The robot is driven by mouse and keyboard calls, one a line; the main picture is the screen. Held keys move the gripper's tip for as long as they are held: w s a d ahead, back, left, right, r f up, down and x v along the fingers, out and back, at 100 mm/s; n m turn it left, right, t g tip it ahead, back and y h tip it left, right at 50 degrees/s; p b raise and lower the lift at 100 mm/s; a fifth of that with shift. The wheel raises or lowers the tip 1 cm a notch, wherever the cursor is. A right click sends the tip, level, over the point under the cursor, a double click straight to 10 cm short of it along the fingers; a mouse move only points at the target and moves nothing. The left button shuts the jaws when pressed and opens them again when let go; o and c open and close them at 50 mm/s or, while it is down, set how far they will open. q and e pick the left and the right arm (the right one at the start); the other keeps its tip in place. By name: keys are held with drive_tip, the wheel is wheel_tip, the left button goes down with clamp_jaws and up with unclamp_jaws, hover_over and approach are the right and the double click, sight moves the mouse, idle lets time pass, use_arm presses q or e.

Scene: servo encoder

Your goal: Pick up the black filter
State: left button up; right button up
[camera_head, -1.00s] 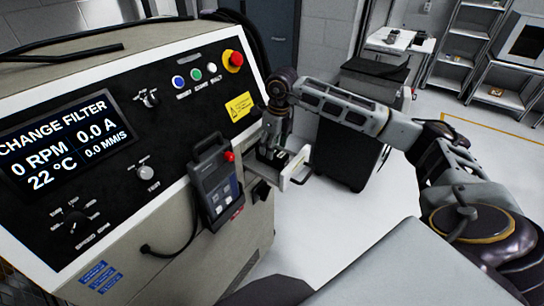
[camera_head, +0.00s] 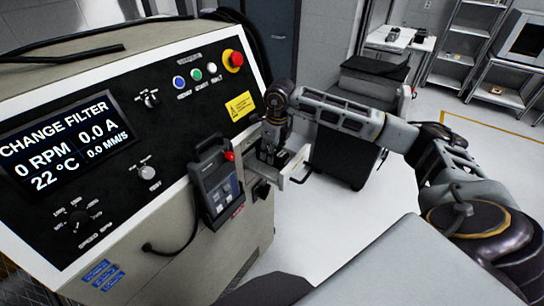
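My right gripper (camera_head: 268,156) points down over a small pale drawer or holder (camera_head: 295,167) on the right side of the machine. Its fingers are small and dark here, so I cannot tell whether they are open or shut. Dark parts sit at the fingertips inside the holder; I cannot make out the black filter apart from the gripper. The machine's screen (camera_head: 62,141) reads "CHANGE FILTER", 0 RPM and 0.0 A. My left gripper is not in view.
A handheld pendant (camera_head: 219,183) hangs on the machine front close left of my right gripper. A red stop button (camera_head: 233,60) is above. A dark cabinet (camera_head: 343,150) stands behind the arm, with clear floor (camera_head: 440,107) to the right.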

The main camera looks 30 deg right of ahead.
drive_tip(key=c, duration=0.6)
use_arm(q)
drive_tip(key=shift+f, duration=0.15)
use_arm(e)
drive_tip(key=shift+r, duration=0.15)
